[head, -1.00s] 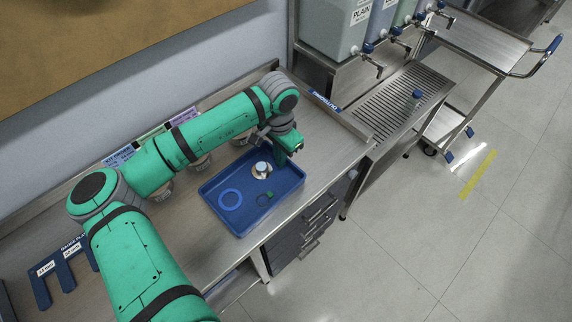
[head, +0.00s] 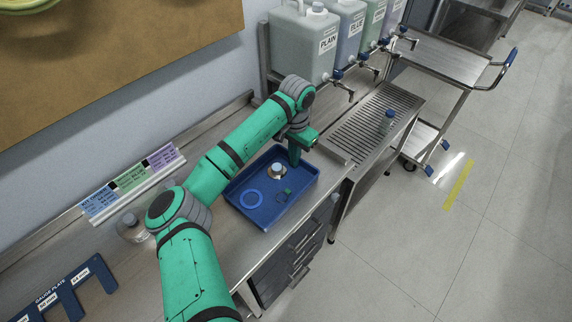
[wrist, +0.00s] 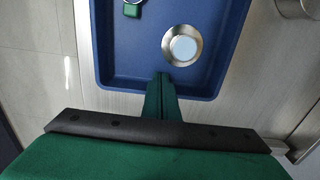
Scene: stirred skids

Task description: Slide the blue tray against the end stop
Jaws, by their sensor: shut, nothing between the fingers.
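The blue tray (head: 238,205) lies on the steel bench in the head view. It holds a blue ring (head: 251,198), a pale-topped round metal piece (head: 277,171) and a small green piece (head: 287,191). My gripper (head: 295,162) is shut and points down at the tray's right wall. In the wrist view its fingertips (wrist: 162,80) overlap the tray's near wall (wrist: 120,84), reaching past the rim over the inside. I cannot tell whether they touch it. The end stop (head: 337,155) looks like the raised strip at the bench's right end, partly hidden by my gripper. A narrow gap shows between it and the tray.
A grooved steel drainer (head: 370,125) and jugs with taps (head: 303,45) stand beyond the bench end. A blue gauge plate rack (head: 65,290) and a coloured label stand (head: 132,180) are at the left. A trolley (head: 455,55) stands behind right.

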